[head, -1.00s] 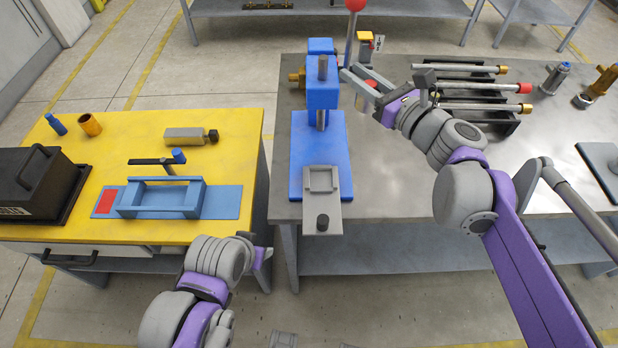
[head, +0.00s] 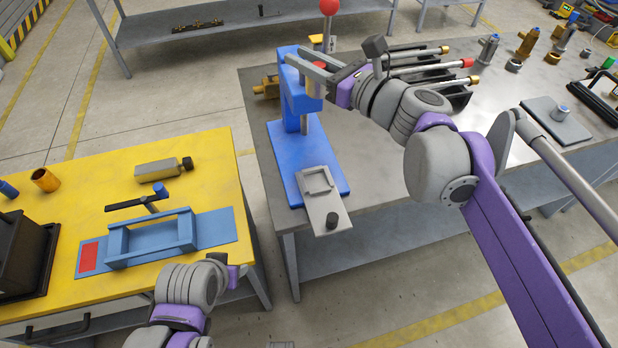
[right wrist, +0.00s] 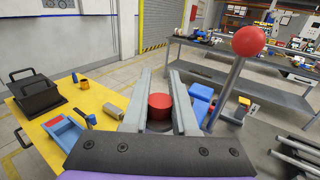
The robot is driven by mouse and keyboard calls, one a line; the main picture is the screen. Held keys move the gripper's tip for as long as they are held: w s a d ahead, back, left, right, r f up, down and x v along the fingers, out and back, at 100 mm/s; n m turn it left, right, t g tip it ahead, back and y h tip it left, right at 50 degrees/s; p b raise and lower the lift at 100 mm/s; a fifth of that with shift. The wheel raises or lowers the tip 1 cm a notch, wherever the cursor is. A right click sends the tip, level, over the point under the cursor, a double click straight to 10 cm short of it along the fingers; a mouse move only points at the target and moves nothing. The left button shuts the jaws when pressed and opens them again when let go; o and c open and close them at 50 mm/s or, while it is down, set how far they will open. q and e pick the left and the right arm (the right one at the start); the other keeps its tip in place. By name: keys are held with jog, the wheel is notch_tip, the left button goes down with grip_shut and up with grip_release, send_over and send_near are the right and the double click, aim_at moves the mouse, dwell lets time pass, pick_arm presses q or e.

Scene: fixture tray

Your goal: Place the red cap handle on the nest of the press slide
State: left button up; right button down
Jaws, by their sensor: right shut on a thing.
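My right gripper (head: 308,72) is shut on the red cap handle and overlaps the upper part of the blue press (head: 291,112) in the head view. The red cap handle (right wrist: 160,106) shows as a round red top between the two fingers in the right wrist view; its lower part is hidden. The grey press slide (head: 323,207) sticks out at the front of the press's blue base. Its square nest (head: 317,184) looks empty. My left gripper (head: 236,277) is low by the yellow table's front edge, and its fingers do not show clearly.
The press lever's red ball (head: 330,7) stands high behind my right gripper. A black rack (head: 430,82) with several rods lies to the right. The yellow table (head: 215,160) holds a blue fixture (head: 150,240). The grey tabletop right of the slide is clear.

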notch_tip(320, 180, down, 24)
jog(key=b, duration=0.3)
jog(key=shift+f, duration=0.1)
jog(key=shift+f+b, duration=0.3)
jog(key=shift+f, duration=1.45)
jog(key=shift+f, duration=0.2)
jog(key=c, duration=0.7)
grip_release()
jog(key=shift+r, duration=0.15)
jog(key=shift+d+r, duration=0.15)
jog(key=v, duration=1.1)
jog(key=shift+s+d+b, duration=0.3)
